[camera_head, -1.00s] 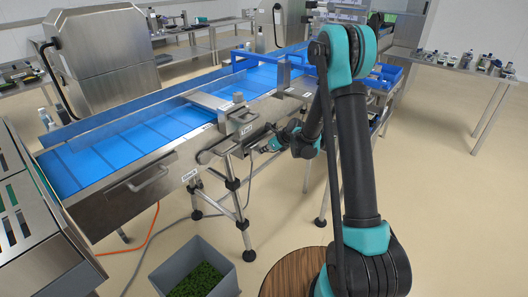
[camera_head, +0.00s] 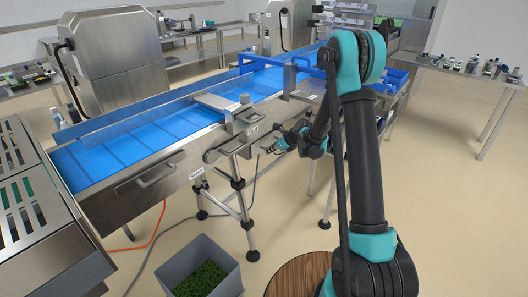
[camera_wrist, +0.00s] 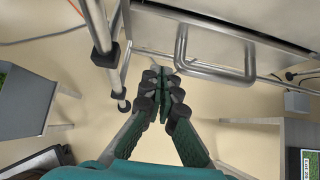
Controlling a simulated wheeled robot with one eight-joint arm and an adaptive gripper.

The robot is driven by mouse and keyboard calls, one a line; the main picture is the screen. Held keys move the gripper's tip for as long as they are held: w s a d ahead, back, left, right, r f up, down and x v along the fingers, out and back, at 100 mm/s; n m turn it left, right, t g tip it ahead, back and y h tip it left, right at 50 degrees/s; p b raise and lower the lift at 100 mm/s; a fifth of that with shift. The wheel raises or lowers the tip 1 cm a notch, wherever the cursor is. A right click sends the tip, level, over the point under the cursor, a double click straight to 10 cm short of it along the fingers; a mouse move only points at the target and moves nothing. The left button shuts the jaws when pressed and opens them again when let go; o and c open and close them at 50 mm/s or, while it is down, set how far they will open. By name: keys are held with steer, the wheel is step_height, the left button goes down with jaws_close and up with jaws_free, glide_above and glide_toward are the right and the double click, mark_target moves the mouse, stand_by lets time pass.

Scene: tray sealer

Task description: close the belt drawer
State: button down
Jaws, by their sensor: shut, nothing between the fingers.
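The blue conveyor belt (camera_head: 150,130) runs diagonally through the head view on a steel frame. A long steel front panel with a bar handle (camera_head: 157,177) is on its near side. Another steel part with a bar handle (camera_head: 228,148) is farther along, beside my gripper (camera_head: 275,148). I cannot tell for certain which is the belt drawer or how far it stands out. In the wrist view my gripper (camera_wrist: 165,85) is shut and empty. A U-shaped steel handle (camera_wrist: 215,72) on a metal edge is just right of the fingertips, seemingly apart from them.
A grey bin (camera_head: 200,270) with green contents stands on the floor below. Steel frame legs (camera_head: 240,190) stand close by and also show in the wrist view (camera_wrist: 105,50). A slotted steel machine (camera_head: 40,215) is at the near left. An orange cable crosses the floor.

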steer(key=s+d+r+n+h, duration=0.2)
steer(key=s+d+r+n, duration=0.6)
steer(key=s+d, duration=0.4)
steer(key=s+d+n+h, duration=0.1)
steer(key=s+d+n, duration=0.2)
steer(key=s, duration=0.6)
steer(key=s+d+n+h, duration=0.2)
steer(key=s+d+n, duration=0.2)
steer(key=s+n, duration=0.4)
steer(key=s+d+f+n+g+h, duration=0.1)
steer(key=s+d+n, duration=0.3)
steer(key=s, duration=0.6)
steer(key=shift+n+h, duration=0.6)
steer(key=shift+n, duration=0.5)
steer(key=shift+d, duration=0.1)
